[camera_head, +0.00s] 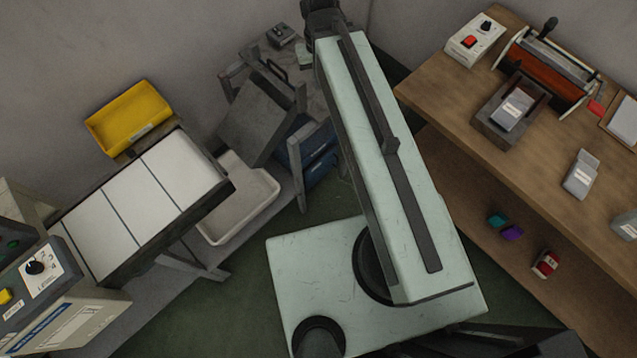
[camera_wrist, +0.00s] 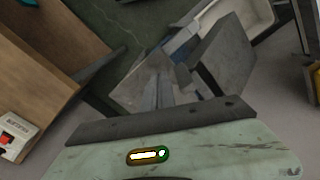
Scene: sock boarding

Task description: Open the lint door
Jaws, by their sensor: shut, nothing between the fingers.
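No part is clearly marked as the lint door. A dark grey slab-like panel (camera_head: 257,120) stands tilted on the grey frame at the back centre, and I cannot tell whether it is the door. A small dark handle (camera_head: 277,69) shows just behind it. In the wrist view the grey block (camera_wrist: 224,57) is right of my gripper (camera_wrist: 165,76). My gripper's grey fingers are together and empty, apart from the block.
A wooden bench (camera_head: 450,95) with a press and small grey boxes is at right. A pale tray (camera_head: 240,213) lies beside the grey frame. A long table with white panels (camera_head: 140,200) and a yellow bin (camera_head: 130,118) are at left. Green floor shows between.

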